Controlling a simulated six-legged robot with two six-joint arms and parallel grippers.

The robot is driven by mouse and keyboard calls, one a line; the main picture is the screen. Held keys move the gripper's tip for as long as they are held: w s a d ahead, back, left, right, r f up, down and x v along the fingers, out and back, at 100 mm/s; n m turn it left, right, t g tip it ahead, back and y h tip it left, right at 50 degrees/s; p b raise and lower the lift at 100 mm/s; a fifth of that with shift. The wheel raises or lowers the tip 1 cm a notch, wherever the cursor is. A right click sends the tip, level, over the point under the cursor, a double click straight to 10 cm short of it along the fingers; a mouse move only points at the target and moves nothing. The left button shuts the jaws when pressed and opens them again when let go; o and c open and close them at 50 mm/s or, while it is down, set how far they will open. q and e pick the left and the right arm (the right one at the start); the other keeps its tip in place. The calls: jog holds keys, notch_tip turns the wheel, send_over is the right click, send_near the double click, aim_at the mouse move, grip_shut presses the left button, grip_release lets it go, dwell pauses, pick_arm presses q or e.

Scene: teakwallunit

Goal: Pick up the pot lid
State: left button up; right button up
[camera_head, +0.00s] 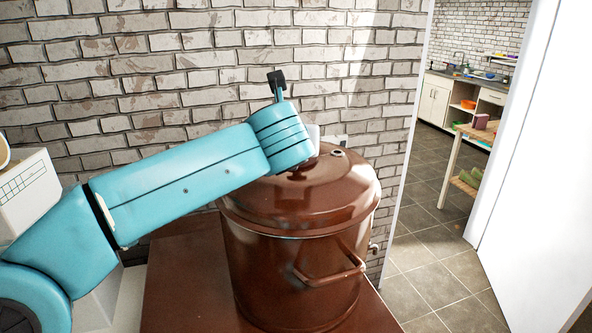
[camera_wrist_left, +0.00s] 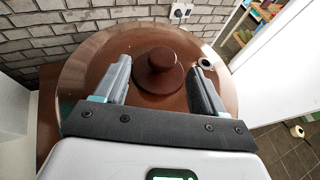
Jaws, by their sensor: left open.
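The pot lid (camera_head: 335,190) is brown and glossy and sits on a large brown pot (camera_head: 290,275) on a brown surface. In the left wrist view the lid (camera_wrist_left: 85,75) fills the middle, with its round dark knob (camera_wrist_left: 158,72) near the centre. My left gripper (camera_wrist_left: 160,80) is open, with one finger on each side of the knob and visible gaps between. In the head view my left arm reaches over the lid and hides the knob's area; the fingertips are mostly hidden there. My right gripper is not in view.
A brick wall (camera_head: 200,70) stands close behind the pot. The brown tabletop (camera_head: 180,280) shows to the pot's left. A side handle (camera_head: 330,275) sticks out from the pot's front. On the right, an open doorway shows tiled floor (camera_head: 435,260) beside a white door panel (camera_head: 540,180).

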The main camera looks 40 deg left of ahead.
pick_arm(q)
jog(key=x, duration=0.3)
jog(key=p+x, duration=0.1)
jog(key=x, duration=0.3)
jog(key=shift+w+d+f, duration=0.15)
jog(key=shift+w+d, duration=0.05)
jog(key=shift+s, duration=0.2)
jog(key=shift+c, duration=0.6)
jog(key=shift+w, duration=0.1)
grip_shut()
